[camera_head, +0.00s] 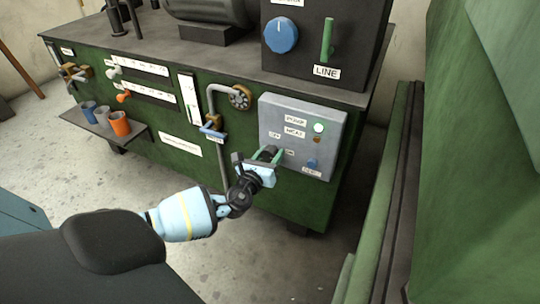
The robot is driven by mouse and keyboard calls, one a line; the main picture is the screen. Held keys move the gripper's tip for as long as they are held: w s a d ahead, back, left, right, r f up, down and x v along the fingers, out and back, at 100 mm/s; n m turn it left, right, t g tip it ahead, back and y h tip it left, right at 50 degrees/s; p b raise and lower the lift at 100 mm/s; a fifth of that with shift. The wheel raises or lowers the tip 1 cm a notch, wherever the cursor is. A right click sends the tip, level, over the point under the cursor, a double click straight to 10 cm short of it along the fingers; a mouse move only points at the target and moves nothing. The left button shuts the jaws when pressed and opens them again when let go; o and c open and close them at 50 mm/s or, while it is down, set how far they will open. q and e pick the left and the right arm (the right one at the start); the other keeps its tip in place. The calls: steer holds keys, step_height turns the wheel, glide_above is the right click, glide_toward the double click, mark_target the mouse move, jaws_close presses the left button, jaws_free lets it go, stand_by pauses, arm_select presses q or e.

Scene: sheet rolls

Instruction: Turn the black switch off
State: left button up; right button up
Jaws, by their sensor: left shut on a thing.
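A grey control box (333,118) is fixed to the front of the green machine. It has labels, a lit pale green lamp and a blue knob. My left gripper (269,157) is at the lower left of this box, with its fingers against the panel face. It is shut on the black switch (267,151), which shows only as a dark piece between the greenish fingertips. The fingers hide most of the switch, so I cannot tell which way it points. My right gripper is not in view.
A dark box with a blue dial (282,35) and a green lever (328,40) stands on the machine top. A pipe with a valve wheel (240,97) is left of the control box. Several cups stand on a shelf (72,118) at left. A green structure (480,150) fills the right side.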

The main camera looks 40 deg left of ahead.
arm_select(q)
steer(key=shift+f+n+b, duration=0.2)
steer(key=shift+n+b, duration=0.4)
steer(key=shift+n, duration=0.5)
steer(key=n+b, duration=0.1)
steer(key=n, duration=0.1)
steer(key=shift+d+n, duration=0.1)
steer(key=shift+n, duration=0.3)
steer(key=n+b, duration=0.2)
steer(key=n, duration=0.3)
steer(key=shift+r, duration=0.1)
steer(key=n, duration=0.3)
steer(key=shift+r+n, duration=0.1)
steer(key=shift+n, duration=0.3)
steer(key=n, duration=0.2)
steer(key=shift+n, duration=0.7)
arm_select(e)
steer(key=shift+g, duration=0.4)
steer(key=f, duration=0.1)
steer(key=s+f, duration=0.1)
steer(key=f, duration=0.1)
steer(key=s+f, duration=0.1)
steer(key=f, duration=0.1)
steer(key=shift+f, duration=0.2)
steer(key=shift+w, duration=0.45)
arm_select(q)
steer(key=o, duration=1)
steer(key=shift+r, duration=0.1)
